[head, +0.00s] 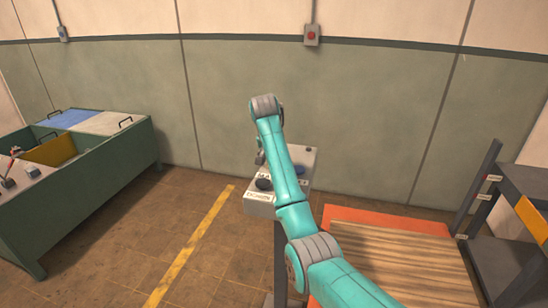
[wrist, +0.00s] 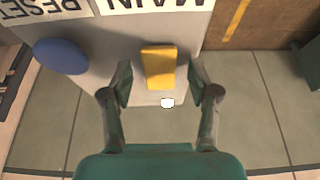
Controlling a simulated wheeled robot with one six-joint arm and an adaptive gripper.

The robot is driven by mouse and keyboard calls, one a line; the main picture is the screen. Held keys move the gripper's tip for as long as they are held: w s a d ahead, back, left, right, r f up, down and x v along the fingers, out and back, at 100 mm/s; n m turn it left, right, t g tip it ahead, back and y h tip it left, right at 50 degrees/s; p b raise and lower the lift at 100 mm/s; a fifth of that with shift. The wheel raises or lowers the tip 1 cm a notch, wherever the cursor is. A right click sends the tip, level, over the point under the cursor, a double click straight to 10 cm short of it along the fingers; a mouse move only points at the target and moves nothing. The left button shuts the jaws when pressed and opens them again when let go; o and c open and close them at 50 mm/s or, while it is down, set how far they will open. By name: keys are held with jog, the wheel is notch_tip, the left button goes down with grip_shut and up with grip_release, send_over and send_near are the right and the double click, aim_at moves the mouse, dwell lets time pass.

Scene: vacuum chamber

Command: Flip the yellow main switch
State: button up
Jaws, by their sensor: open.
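The yellow main switch (wrist: 159,68) shows in the wrist view as a yellow block on a light grey panel (wrist: 105,52). The panel has the words MAIN and RESET, upside down in this view. My gripper (wrist: 163,80) is open, with one finger on each side of the switch. I see gaps between the switch and both fingers, and cannot tell the height of the fingertips over the panel. In the head view the grey panel box (head: 261,203) stands partly behind my teal arm, which hides the yellow switch and my gripper there.
In the head view, a green bench (head: 90,190) stands left, a wooden-topped pallet (head: 400,262) front right, and a dark rack (head: 520,190) far right.

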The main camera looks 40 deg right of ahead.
grip_shut()
jog(key=shift+d, duration=0.1)
jog(key=shift+w+d+r+g+y, duration=0.1)
jog(key=shift+w+d+g+y, duration=0.1)
jog(key=shift+g+y, duration=0.6)
jog(key=shift+w+d+g+y, duration=0.15)
jog(key=shift+g+y, duration=0.35)
jog(key=shift+y, duration=0.4)
grip_release()
